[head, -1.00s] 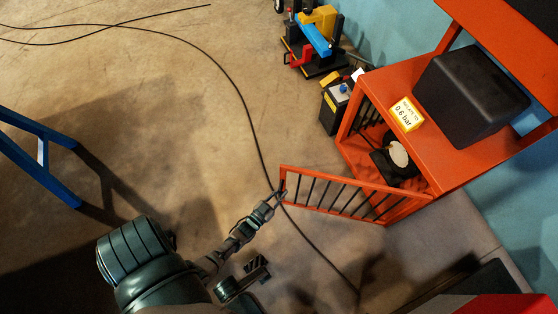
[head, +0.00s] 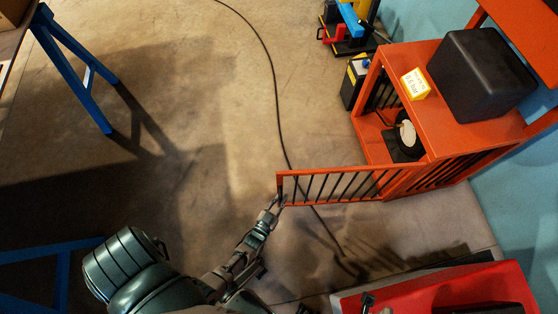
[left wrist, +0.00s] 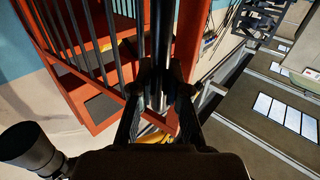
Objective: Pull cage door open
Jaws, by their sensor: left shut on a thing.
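The orange cage door (head: 330,187), a frame with dark vertical bars, stands swung out from the orange cage (head: 433,117). Its free edge points left in the head view. My left gripper (head: 281,201) is shut at this free edge. In the left wrist view the gripper (left wrist: 160,92) closes around a dark upright bar (left wrist: 162,35) of the door; the exact contact is partly hidden by the fingers. Inside the open cage sits a black object with a pale round top (head: 407,133).
A black box (head: 482,75) and a yellow label block (head: 415,84) sit on the cage's top. A red case (head: 450,290) lies at the lower right. A cable (head: 275,95) runs across the floor behind the door. Blue trestle legs (head: 75,70) stand left.

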